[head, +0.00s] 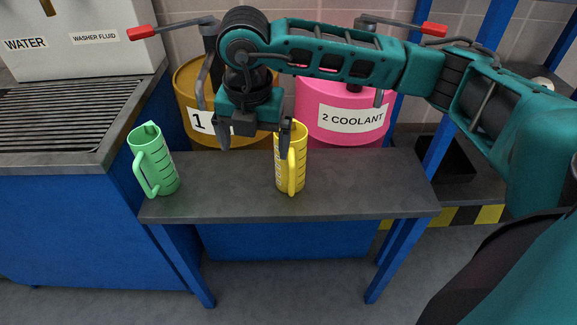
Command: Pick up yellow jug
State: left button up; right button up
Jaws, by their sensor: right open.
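The yellow jug (283,178) stands upright near the middle of the grey bench, with its handle toward me. My right gripper (254,142) reaches in from the right and hangs above the bench, just left of the jug's top. Its fingers point down and are spread apart. The right-hand finger overlaps the jug's rim in the picture; I cannot tell whether it touches. Nothing is between the fingers. My left gripper is not in the head view.
A green jug (153,160) stands at the bench's left end. The bench (350,184) is clear right of the yellow jug. An orange drum (187,79) and a pink coolant drum (345,126) stand behind it. A blue cabinet with a drain grate (62,114) is on the left.

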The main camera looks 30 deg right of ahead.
aim_at(291, 167)
jog(key=w+d+r+m+t+h, duration=0.1)
jog(key=w+d+r+m+h, duration=0.15)
jog(key=d, duration=0.35)
jog(key=d+x, duration=0.1)
jog(key=x, duration=1)
jog(key=shift+s+f+h, duration=0.25)
jog(key=shift+h, duration=0.1)
jog(key=c, duration=1.3)
jog(key=shift+c, duration=0.5)
jog(key=shift+r, duration=0.15)
